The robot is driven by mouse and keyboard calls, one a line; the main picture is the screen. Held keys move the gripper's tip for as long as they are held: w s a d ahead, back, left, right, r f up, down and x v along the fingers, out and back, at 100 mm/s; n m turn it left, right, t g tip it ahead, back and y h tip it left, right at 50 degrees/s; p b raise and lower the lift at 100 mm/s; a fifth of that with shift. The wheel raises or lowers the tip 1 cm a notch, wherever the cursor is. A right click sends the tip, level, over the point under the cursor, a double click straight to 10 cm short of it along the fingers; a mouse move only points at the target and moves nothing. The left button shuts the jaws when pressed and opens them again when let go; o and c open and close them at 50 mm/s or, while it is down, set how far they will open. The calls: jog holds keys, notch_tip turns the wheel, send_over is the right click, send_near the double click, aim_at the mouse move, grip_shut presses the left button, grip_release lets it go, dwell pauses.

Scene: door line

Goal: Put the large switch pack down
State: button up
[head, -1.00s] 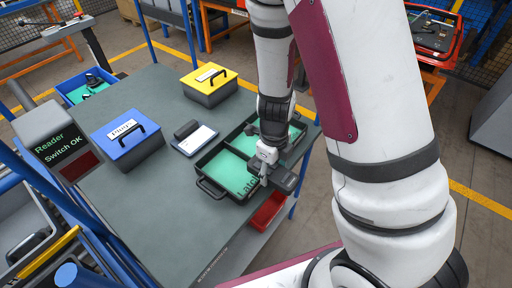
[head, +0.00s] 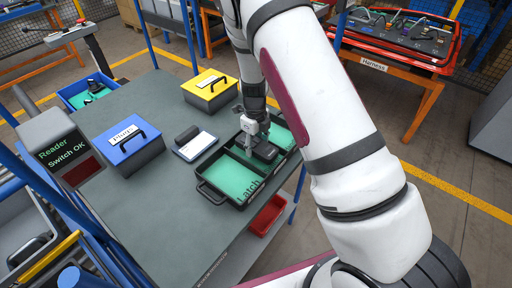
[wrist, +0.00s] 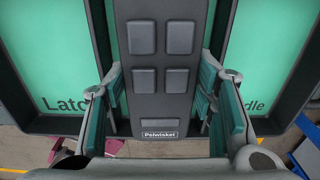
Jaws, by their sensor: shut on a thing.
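In the head view the pack (head: 266,152) is at the middle of the black tray (head: 238,207), below my gripper (head: 254,138). The tray's green floor shows on both sides, marked "Latch" on one side and a partly hidden word ending "dle" on the other. The pack hides the tray's middle; I cannot tell whether it touches the tray.
The tray lies on the grey table (head: 165,220). A blue box (head: 128,146), a yellow-lidded box (head: 210,92) and a white-faced device (head: 195,144) stand nearby. A red bin (head: 268,215) hangs below the table's edge.

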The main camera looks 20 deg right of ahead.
jog(key=shift+f, duration=0.85)
jog(key=shift+f, duration=0.1)
jog(key=o, duration=1.2)
